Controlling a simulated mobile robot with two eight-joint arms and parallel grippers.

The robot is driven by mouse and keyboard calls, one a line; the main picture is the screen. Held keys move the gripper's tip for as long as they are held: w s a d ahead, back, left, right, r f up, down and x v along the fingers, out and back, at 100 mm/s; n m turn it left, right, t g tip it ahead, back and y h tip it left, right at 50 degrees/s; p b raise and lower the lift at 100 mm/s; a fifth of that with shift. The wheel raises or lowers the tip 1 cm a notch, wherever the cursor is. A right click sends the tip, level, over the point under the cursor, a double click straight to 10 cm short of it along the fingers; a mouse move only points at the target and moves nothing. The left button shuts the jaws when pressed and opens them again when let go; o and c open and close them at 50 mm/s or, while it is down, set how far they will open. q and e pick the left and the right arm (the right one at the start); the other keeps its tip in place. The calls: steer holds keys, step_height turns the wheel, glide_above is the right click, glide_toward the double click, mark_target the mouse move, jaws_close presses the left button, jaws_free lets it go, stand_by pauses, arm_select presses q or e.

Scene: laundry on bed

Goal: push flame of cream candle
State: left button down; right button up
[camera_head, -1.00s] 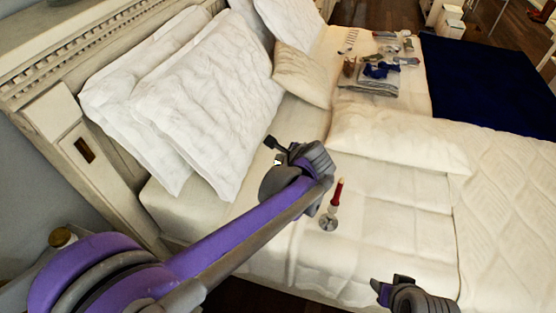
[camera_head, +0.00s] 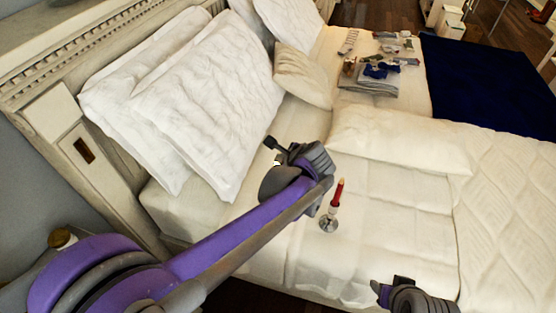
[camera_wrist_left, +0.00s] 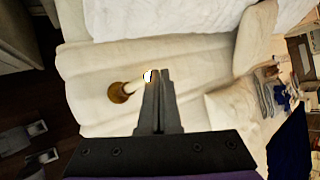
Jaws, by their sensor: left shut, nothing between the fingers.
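In the left wrist view a cream candle (camera_wrist_left: 134,86) rises from a round brass-coloured holder (camera_wrist_left: 117,93) on the bed. Its bright flame (camera_wrist_left: 148,76) shows right beside the tips of my left gripper (camera_wrist_left: 157,73); I cannot tell whether they touch. My left gripper (camera_head: 272,143) is shut and empty. In the head view the cream candle is mostly hidden by my left wrist; only a small white spot shows beneath the fingers. My right gripper (camera_head: 388,287) is low at the bottom of the head view, away from the candle.
A red candle (camera_head: 338,192) stands upright in a silver holder (camera_head: 328,224), just right of my left wrist. White pillows (camera_head: 210,100) lean on the headboard (camera_head: 50,80). Small items lie on folded grey cloth (camera_head: 372,86) farther back. The bed's lower middle (camera_head: 400,230) is clear.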

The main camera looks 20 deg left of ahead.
arm_select(q)
steer(key=shift+r, duration=0.1)
step_height(320, 180, up, 6)
steer(key=p, duration=0.3)
arm_select(e)
steer(key=r, duration=0.1)
steer(key=w+r, duration=0.1)
steer(key=r, duration=0.2)
steer(key=shift+w+r, duration=0.2)
steer(key=shift+w, duration=0.1)
arm_select(q)
steer(key=shift+s, duration=0.1)
arm_select(e)
steer(key=shift+s, duration=0.1)
stand_by(0.6)
